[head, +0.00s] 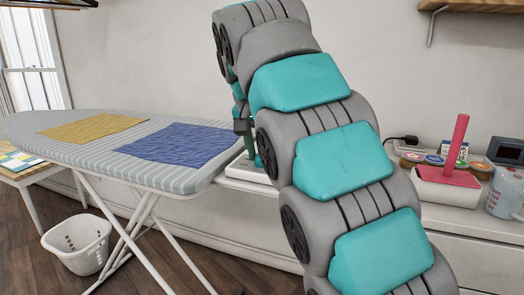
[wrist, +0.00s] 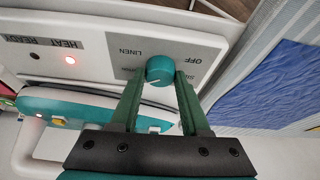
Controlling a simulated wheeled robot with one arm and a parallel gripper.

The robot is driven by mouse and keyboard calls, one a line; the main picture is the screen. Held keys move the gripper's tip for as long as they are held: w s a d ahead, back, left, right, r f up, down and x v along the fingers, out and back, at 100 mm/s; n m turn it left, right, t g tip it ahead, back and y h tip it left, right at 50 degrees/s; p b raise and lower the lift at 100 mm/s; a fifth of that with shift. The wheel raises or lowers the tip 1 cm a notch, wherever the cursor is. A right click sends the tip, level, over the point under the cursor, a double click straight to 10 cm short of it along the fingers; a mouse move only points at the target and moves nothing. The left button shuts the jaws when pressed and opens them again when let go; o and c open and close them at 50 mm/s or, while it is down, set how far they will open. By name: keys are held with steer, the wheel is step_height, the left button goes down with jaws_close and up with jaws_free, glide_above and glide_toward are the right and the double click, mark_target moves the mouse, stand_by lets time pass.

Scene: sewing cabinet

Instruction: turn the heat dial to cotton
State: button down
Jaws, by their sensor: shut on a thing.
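The teal heat dial (wrist: 160,68) sits on a grey label plate (wrist: 188,42) on a white panel in the wrist view. My gripper (wrist: 158,76) is shut on the dial, one green finger on each side. The labels appear upside down: LINEN left of the dial, OFF to its upper right, and a partly covered word at right. COTTON cannot be read, and the fingers cover part of the plate. A pale mark shows on the dial's lower edge, but its setting is unclear. In the head view my arm hides the dial; part of the white base (head: 248,172) shows.
A red lamp (wrist: 70,60) glows beside the HEAT READY label. A teal and white iron (wrist: 85,105) lies close to my left finger. The ironing board (head: 70,150) bears yellow (head: 93,128) and blue (head: 178,143) cloths. A red-handled item (head: 457,150) stands right of my arm.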

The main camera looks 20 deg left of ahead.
stand_by(0.3)
steer(key=shift+c, duration=1.9)
jaws_free()
steer(key=shift+r, duration=0.1)
